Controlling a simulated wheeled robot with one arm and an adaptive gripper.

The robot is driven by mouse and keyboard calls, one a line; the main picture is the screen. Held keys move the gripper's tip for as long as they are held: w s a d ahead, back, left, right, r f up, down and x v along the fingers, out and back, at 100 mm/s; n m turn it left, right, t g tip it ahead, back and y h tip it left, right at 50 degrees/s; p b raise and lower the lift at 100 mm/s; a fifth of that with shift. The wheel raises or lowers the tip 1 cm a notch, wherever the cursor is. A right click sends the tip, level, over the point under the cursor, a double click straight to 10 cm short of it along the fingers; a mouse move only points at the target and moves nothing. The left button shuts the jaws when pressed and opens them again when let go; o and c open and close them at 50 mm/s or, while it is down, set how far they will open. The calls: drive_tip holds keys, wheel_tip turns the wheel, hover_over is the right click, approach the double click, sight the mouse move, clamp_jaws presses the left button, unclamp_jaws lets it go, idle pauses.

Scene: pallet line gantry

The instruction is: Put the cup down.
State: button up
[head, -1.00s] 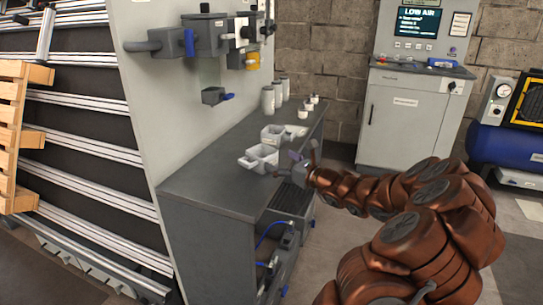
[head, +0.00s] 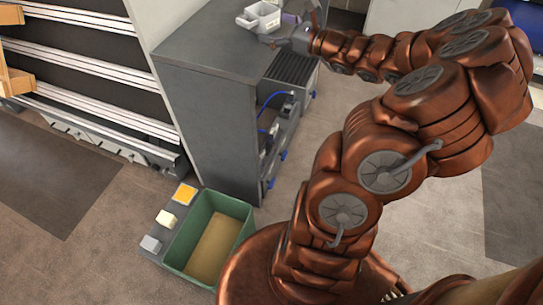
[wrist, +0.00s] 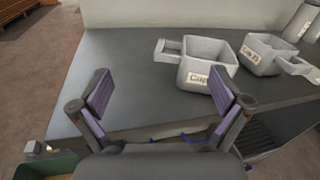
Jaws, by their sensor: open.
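A light grey square cup (wrist: 205,62) with a side handle and a label starting "Cup" stands upright on the dark grey bench top (wrist: 130,55). It also shows in the head view (head: 261,19), near the bench's front edge. My gripper (wrist: 160,85) is open, with two purple-padded fingers spread wide and nothing between them. The cup is beyond the fingers, and the right finger overlaps its lower right corner in the wrist view; I cannot tell whether they touch. In the head view my gripper (head: 302,17) is just right of the cup.
A second labelled grey cup (wrist: 268,54) stands to the right on the bench. A green bin (head: 177,245) is on the floor by the bench, beside a grey strip with small blocks (head: 166,218). The bench top left of the cup is clear.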

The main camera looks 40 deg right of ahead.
drive_tip(key=a+n+g+y, duration=0.5)
drive_tip(key=a+n, duration=0.4)
drive_tip(key=a, duration=1)
drive_tip(key=s+a+f+n+g+y, duration=0.1)
drive_tip(key=s+a+f+n+g, duration=0.1)
drive_tip(key=s+a+n+g, duration=0.8)
drive_tip(key=s+a+f+n+g+h, duration=0.1)
drive_tip(key=s+a+f+n+h, duration=0.1)
drive_tip(key=s+a+f+n, duration=0.3)
drive_tip(key=s+a+g+h, duration=0.1)
drive_tip(key=s+a+g, duration=0.1)
drive_tip(key=s, duration=0.5)
drive_tip(key=s+d+f+n+g+h, duration=0.1)
drive_tip(key=s+d+f+n+h, duration=0.1)
drive_tip(key=s+d+n+h, duration=0.5)
drive_tip(key=s+d+h, duration=0.1)
drive_tip(key=s+d, duration=0.1)
drive_tip(key=s, duration=0.2)
drive_tip(key=shift+g, duration=0.3)
drive_tip(key=shift+s+f, duration=0.1)
drive_tip(key=shift+s, duration=0.05)
wheel_tip(320, 180, up, 20)
drive_tip(key=t+p, duration=0.1)
drive_tip(key=p, duration=1.7)
